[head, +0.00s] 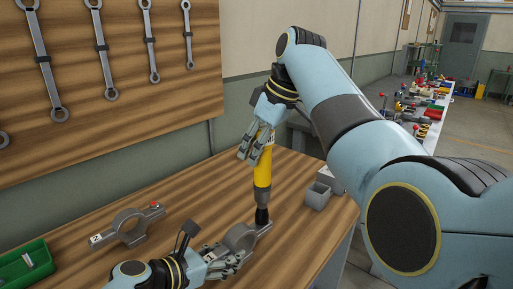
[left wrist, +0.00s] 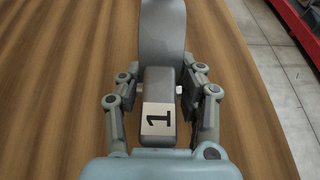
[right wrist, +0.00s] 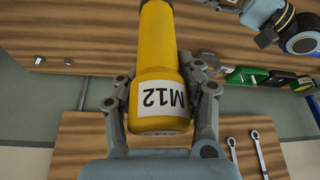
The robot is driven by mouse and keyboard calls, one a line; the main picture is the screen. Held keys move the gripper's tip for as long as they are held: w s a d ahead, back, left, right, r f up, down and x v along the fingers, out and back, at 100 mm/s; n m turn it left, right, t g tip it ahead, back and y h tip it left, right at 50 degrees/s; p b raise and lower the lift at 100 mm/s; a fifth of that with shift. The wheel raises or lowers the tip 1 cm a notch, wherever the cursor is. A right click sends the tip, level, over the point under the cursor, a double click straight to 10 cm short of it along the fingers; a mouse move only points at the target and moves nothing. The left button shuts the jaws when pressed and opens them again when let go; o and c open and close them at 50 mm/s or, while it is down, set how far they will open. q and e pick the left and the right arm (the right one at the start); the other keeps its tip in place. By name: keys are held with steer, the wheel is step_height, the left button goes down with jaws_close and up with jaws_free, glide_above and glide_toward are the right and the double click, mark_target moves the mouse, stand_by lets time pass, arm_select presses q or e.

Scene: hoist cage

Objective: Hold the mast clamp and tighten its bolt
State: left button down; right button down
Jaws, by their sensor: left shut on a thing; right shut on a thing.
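A grey clamp (head: 240,238) lies at the table's front edge area, partly hidden by my left gripper (head: 228,262). My left gripper is shut on the clamp's arm marked 1, and the clamp (left wrist: 157,85) shows between its fingers in the left wrist view. My right gripper (head: 257,148) is shut on a yellow driver (head: 263,174), which stands almost upright with its black socket end down at the clamp's far ear. The bolt is hidden under the socket. In the right wrist view the yellow driver (right wrist: 160,75) is labelled M12.
A second grey clamp (head: 128,230) with a red-topped bolt and a marked plate lies on the table (head: 190,185) to the left. A green tray (head: 28,262) is at far left. Small grey boxes (head: 317,196) stand at right. Wrenches (head: 45,60) hang on the wall board.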

steer(key=shift+f, duration=0.1)
steer(key=shift+r, duration=2.65)
arm_select(q)
steer(key=c, duration=0.8)
jaws_free()
steer(key=shift+o, duration=0.2)
steer(key=v, duration=1.1)
steer(key=shift+s+a+r, duration=0.1)
steer(key=shift+s+a, duration=0.15)
steer(key=shift+a, duration=0.05)
steer(key=shift+s, duration=0.1)
arm_select(e)
steer(key=shift+f, duration=0.1)
